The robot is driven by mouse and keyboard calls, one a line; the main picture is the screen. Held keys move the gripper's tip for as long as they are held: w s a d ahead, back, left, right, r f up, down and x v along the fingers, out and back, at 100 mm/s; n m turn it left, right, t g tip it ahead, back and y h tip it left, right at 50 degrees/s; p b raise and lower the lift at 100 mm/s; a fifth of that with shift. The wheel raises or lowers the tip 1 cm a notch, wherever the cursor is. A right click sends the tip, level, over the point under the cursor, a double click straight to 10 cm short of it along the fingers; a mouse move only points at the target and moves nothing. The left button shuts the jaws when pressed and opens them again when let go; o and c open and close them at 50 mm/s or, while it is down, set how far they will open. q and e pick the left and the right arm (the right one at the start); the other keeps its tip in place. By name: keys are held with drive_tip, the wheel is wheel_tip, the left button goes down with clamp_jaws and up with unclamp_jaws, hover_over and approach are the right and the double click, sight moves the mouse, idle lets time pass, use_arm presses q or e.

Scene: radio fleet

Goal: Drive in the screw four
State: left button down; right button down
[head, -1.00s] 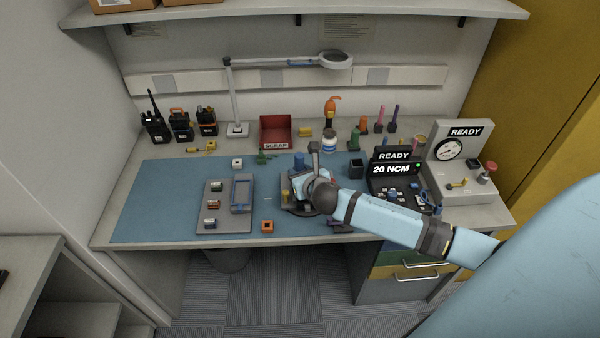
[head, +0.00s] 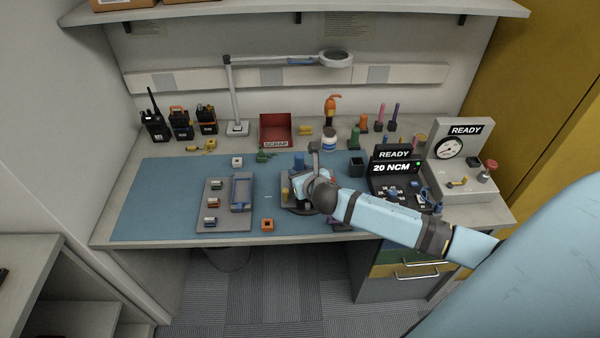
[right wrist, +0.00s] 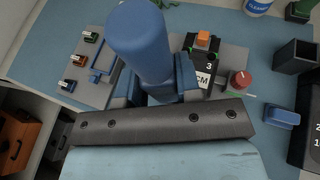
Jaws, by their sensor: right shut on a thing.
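My right gripper (head: 308,182) is shut on a blue driver (right wrist: 145,45), whose thick round handle rises from between the fingers in the right wrist view. The handle (head: 298,161) also shows just behind the wrist in the head view. The driver is over the work fixture (right wrist: 228,58), which bears a dark radio part (right wrist: 202,58) with an orange piece on top and a white label. The driver's tip and any screw under it are hidden by the handle and gripper. My left gripper is not in view.
A grey tray (head: 211,222) with small parts and a blue frame lies left of the fixture. A black driver controller (head: 392,170) reads READY and 20 NCM. A red scrap bin (head: 276,128) stands behind. The left of the blue mat (head: 155,205) is clear.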

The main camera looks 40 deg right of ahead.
sight(301, 163)
drive_tip(key=shift+f, duration=0.25)
drive_tip(key=shift+p, duration=0.55)
idle(0.7)
drive_tip(key=shift+f+p, duration=0.1)
drive_tip(key=shift+p, duration=0.5)
idle(0.9)
drive_tip(key=shift+s+f, duration=0.1)
drive_tip(key=shift+f, duration=0.05)
idle(0.5)
drive_tip(key=shift+r+p, duration=0.4)
drive_tip(key=shift+r, duration=2.2)
drive_tip(key=shift+a+r, duration=0.1)
